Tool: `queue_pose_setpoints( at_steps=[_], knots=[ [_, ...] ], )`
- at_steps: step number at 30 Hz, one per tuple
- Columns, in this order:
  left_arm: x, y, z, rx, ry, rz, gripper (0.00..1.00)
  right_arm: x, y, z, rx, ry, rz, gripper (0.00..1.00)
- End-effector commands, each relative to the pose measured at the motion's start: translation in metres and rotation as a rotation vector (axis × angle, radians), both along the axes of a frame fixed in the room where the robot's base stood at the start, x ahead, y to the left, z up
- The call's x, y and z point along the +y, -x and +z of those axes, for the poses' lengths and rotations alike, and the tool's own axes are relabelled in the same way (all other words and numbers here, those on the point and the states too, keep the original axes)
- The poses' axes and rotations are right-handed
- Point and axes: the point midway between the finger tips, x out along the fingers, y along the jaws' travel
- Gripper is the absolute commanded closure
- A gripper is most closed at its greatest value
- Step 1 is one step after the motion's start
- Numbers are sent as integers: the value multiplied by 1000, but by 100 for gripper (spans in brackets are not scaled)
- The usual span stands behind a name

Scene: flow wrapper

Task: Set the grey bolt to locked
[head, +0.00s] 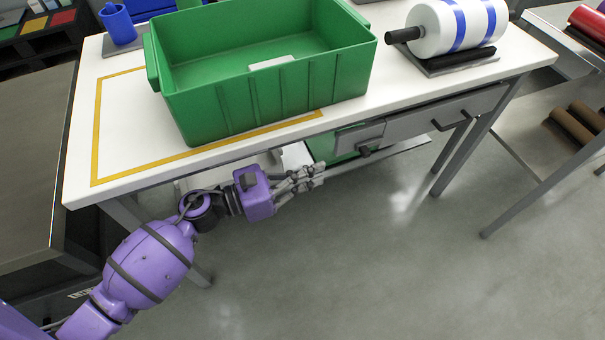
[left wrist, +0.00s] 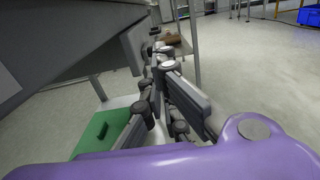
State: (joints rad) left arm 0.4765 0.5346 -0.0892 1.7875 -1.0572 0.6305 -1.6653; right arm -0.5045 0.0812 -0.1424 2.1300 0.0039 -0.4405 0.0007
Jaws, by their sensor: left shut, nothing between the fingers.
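A grey plate (head: 360,136) with a small dark knob (head: 365,151) sits under the front edge of the white table, beside the drawer; it looks like the grey bolt. I cannot tell whether it is locked. My left gripper (head: 318,173) is under the table's front edge, a little left of the knob and apart from it. Its fingers are shut and empty. In the left wrist view the gripper (left wrist: 160,55) points along the table's underside, and a grey block at upper left partly overlaps the fingertips. My right gripper is not in view.
A large green bin (head: 265,75) stands on the white table (head: 120,160). A grey drawer (head: 470,108) with a dark handle (head: 453,121) is under the table, right of the bolt. A striped roll (head: 455,25) lies at the right. The floor in front (head: 380,260) is clear.

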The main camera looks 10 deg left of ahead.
Motion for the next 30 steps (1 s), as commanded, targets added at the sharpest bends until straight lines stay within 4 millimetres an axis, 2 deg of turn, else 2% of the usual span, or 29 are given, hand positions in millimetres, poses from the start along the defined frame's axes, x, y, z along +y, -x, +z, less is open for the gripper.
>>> queue_pose_setpoints(
  at_steps=[6, 12, 18, 30],
  knots=[
    [-40, -29, 1, -1, 3, 0, 100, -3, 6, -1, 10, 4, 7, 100],
    [-66, -48, 1, 1, 3, 1, 100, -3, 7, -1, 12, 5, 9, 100],
    [-77, -56, 0, 2, 2, 2, 100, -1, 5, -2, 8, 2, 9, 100],
    [-79, -57, 0, 3, 3, 2, 100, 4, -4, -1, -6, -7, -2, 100]
  ],
)
